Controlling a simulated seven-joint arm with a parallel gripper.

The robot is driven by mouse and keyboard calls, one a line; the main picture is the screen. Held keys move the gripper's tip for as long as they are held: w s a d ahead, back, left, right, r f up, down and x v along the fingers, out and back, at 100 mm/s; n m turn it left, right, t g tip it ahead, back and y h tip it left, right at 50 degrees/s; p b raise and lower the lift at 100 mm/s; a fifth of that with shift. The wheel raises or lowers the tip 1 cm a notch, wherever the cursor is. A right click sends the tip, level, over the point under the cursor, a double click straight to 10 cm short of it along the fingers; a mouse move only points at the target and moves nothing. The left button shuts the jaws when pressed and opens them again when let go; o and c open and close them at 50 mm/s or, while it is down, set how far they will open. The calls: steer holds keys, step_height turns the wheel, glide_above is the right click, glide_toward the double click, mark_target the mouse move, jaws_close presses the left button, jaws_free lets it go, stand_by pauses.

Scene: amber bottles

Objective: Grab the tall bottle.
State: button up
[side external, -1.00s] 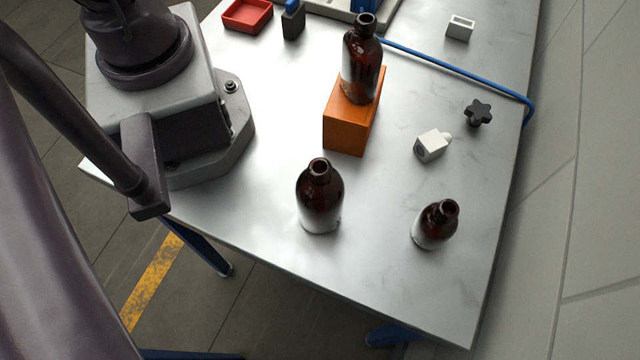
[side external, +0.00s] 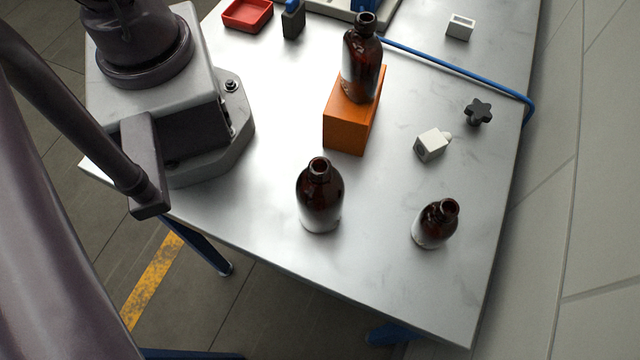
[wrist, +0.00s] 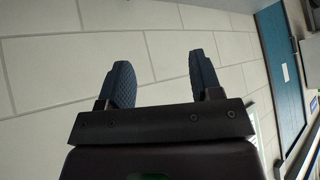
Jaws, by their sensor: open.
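Three amber bottles stand upright on the metal table in the side view. One bottle (side external: 361,65) stands on an orange block (side external: 345,128) and looks the longest, though it is also raised. A wider bottle (side external: 320,198) stands on the table in front of the block. A small bottle (side external: 435,225) stands to the right, near the table's right edge. My gripper (wrist: 160,80) shows only in the wrist view, its two dark padded fingers apart with nothing between them. It faces a pale tiled wall, and no bottle is in that view.
A white block (side external: 432,145) and a black star knob (side external: 478,112) lie right of the orange block. A blue cable (side external: 450,68) crosses behind. A red tray (side external: 247,14) and a small white box (side external: 460,27) sit at the back. Bare table (side external: 385,190) lies between the front bottles.

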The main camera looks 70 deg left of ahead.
steer(key=w+d+f+m+h, duration=0.1)
steer(key=d+f+m+h, duration=0.2)
steer(key=d+f+h, duration=0.35)
steer(key=w+d+f+m+h, duration=0.1)
steer(key=d+f+m+h, duration=0.15)
steer(key=d, duration=0.75)
steer(key=m+g+h, duration=0.9)
steer(key=m+g, duration=0.2)
steer(key=m, duration=0.2)
glide_above(322, 178)
steer(key=a, duration=0.2)
steer(key=f, duration=0.1)
steer(key=w+f, duration=0.1)
steer(key=f, duration=0.1)
steer(key=shift+a+f+n, duration=0.1)
steer(key=shift+a+n, duration=0.1)
steer(key=shift+n, duration=0.05)
steer(key=shift+s+f+g, duration=0.15)
steer(key=shift+s+g, duration=0.1)
steer(key=shift+g, duration=0.15)
steer(key=shift+f, duration=1.15)
step_height(322, 178, down, 4)
steer(key=shift+r, duration=0.15)
steer(key=shift+s+d+f, duration=0.15)
steer(key=shift+d, duration=0.3)
steer(key=shift+s+d+f, duration=0.1)
steer(key=shift+d+f, duration=0.05)
steer(key=shift+d, duration=0.8)
jaws_close()
